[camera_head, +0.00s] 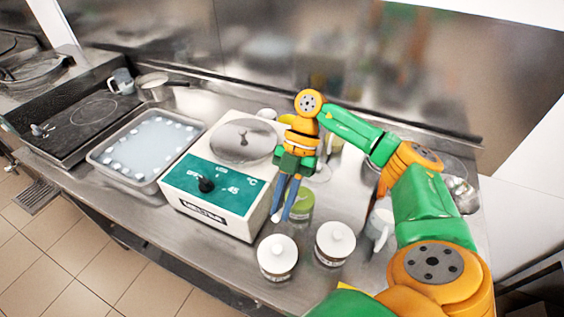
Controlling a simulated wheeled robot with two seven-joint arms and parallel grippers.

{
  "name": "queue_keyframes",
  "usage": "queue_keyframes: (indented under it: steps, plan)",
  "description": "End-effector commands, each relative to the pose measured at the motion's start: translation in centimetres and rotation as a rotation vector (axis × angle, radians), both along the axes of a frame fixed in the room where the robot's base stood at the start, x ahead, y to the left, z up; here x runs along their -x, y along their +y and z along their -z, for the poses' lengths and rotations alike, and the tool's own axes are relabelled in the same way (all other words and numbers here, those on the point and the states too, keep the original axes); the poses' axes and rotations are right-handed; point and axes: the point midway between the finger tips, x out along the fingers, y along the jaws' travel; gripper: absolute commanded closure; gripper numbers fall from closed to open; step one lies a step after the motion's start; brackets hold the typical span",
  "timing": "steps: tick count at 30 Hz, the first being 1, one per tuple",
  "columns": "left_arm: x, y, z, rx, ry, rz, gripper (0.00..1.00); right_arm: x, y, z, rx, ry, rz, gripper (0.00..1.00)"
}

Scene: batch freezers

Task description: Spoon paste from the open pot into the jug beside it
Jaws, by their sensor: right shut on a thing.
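My right gripper (283,217) points down with its blue fingers just left of a small green pot (304,207). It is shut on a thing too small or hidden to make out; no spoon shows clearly. The green pot seems to be without a lid, but the gripper partly covers it and its paste cannot be judged. A pale jug (379,229) stands to the right, partly behind my right arm. Two pots with white knobbed lids, one on the left (277,258) and one on the right (335,243), stand in front. My left gripper is out of view.
A white machine with a green panel (216,187) and a round metal lid (243,140) stands close left of the gripper. A tray (150,146) of pale liquid is farther left. Metal bowls (462,192) sit at right. The steel wall closes the back.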

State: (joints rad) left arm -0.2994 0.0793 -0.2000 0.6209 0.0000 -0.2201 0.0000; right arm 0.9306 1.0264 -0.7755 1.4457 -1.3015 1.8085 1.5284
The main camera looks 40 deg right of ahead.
Motion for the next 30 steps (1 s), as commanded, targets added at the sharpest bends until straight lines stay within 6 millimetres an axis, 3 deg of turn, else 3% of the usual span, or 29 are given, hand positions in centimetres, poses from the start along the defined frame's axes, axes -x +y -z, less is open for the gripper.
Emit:
queue_keyframes:
  steps: [2,6,18,22,30]
  plan:
    - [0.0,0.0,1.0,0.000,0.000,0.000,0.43,-0.3,-0.4,0.3,0.004,-0.005,0.001,1.00]
    - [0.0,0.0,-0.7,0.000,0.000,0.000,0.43,0.3,0.6,0.2,0.095,-0.047,-0.004,1.00]
    - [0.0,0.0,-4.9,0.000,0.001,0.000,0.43,0.3,0.7,-3.5,0.102,-0.047,-0.002,1.00]
    - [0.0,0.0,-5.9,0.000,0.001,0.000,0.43,0.8,1.7,-3.1,0.214,-0.101,-0.008,1.00]
    - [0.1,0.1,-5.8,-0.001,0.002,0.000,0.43,1.3,3.0,-2.3,0.391,-0.184,-0.003,1.00]
